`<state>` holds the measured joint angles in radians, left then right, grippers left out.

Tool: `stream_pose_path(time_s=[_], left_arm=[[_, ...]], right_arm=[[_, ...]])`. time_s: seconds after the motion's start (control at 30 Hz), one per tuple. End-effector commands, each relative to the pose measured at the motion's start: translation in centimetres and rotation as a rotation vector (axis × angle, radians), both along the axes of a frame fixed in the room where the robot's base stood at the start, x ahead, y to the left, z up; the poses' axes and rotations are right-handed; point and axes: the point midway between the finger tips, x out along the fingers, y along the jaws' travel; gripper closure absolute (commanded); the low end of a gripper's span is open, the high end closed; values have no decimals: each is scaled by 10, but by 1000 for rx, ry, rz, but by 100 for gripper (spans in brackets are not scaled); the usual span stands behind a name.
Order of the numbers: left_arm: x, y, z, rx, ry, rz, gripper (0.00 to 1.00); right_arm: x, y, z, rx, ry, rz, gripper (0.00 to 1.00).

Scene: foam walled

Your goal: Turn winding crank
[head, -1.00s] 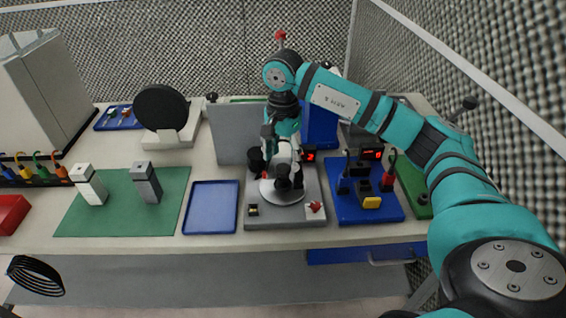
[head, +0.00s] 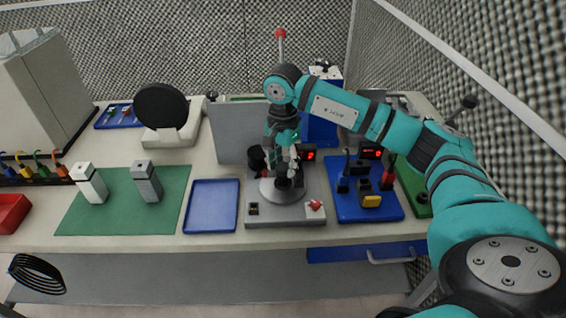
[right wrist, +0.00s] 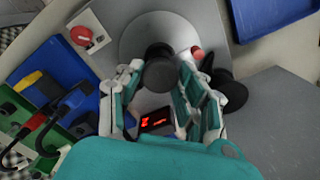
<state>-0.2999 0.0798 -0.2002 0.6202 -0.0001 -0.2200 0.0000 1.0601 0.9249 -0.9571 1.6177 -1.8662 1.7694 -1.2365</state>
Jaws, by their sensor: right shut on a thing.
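The winding device is a grey base plate (head: 254,222) with a pale round disc (head: 270,195), a red knob at its front right corner and a small red-digit display (head: 308,155). A black knob (right wrist: 158,72) stands over the disc in the right wrist view, with a small red piece (right wrist: 197,53) beside it. My right gripper (head: 283,174) is above the disc, pointing down. In the right wrist view its fingertips (right wrist: 157,78) close around the black knob. The far side of the knob's contact is hidden. My left gripper is not in view.
A blue tray (head: 211,207) lies left of the device. A blue board (head: 350,205) with black and red connectors stands close on the right. A grey upright panel (head: 232,133) is behind. Two blocks stand on a green mat (head: 112,222) at the left.

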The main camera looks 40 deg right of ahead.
Motion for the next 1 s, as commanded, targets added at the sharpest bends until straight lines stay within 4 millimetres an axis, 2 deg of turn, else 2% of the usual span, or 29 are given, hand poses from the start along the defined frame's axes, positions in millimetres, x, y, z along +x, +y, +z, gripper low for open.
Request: stream_pose_path(time_s=[0.47, 1.0], left_arm=[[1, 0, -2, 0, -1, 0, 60], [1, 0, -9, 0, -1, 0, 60]], right_arm=[[0, 0, 0, 0, -1, -66, 95], [1, 0, 1, 1, -4, -323, 95]])
